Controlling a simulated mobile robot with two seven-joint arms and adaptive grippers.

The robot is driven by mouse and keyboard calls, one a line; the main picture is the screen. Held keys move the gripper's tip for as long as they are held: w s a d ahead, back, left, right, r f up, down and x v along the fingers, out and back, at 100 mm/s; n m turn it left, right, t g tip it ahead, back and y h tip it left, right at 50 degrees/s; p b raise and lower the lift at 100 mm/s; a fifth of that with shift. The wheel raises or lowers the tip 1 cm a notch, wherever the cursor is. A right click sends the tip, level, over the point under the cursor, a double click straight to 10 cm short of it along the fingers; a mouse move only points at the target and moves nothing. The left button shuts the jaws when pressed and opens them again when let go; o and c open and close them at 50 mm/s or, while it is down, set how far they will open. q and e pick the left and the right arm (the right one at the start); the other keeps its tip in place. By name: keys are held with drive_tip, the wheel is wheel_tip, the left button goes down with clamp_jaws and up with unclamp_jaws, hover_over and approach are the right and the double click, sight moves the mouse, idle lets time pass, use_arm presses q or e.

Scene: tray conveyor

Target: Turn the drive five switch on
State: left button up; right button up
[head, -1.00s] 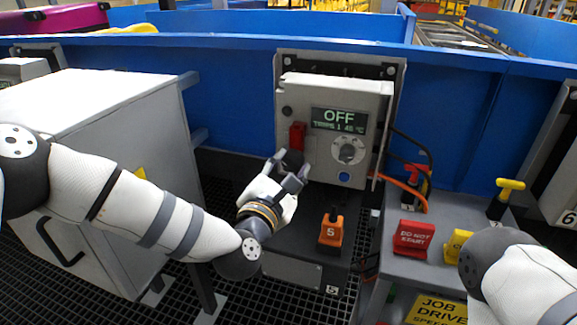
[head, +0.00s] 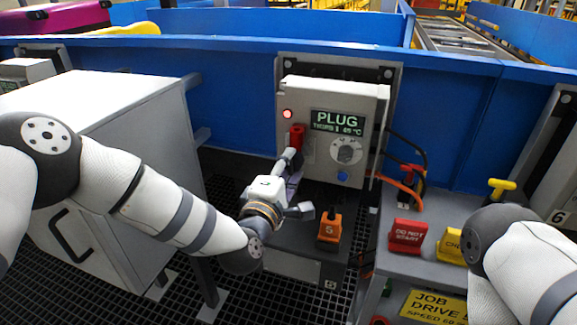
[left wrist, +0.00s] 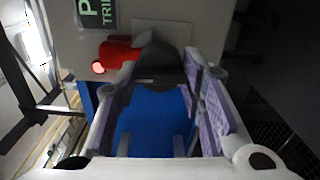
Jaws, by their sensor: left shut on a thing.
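The drive five box (head: 325,100) hangs on the blue wall, its display (head: 338,122) reading "PLUG". A small red lamp (head: 287,114) glows on it. A red switch (head: 296,134) with a dark handle sits on its left side. My left gripper (head: 291,168) is just below the red part, at the dark handle (left wrist: 158,62), and is shut on it; the fingers partly hide it. The red part (left wrist: 120,52) also shows in the left wrist view. A grey dial (head: 346,151) and a blue button (head: 343,176) sit right of the switch. My right gripper is out of view.
An orange block marked 5 (head: 329,228) stands on the dark shelf below. On the right ledge are a red "do not start" block (head: 408,236), a yellow block (head: 450,245) and a yellow T-handle (head: 502,187). A grey cabinet (head: 120,130) stands left.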

use_arm(q)
drive_tip(key=shift+m, duration=0.6)
drive_tip(key=o, duration=1.1)
drive_tip(key=shift+a, duration=0.1)
drive_tip(key=shift+o, duration=0.2)
drive_tip(key=v, duration=1.2)
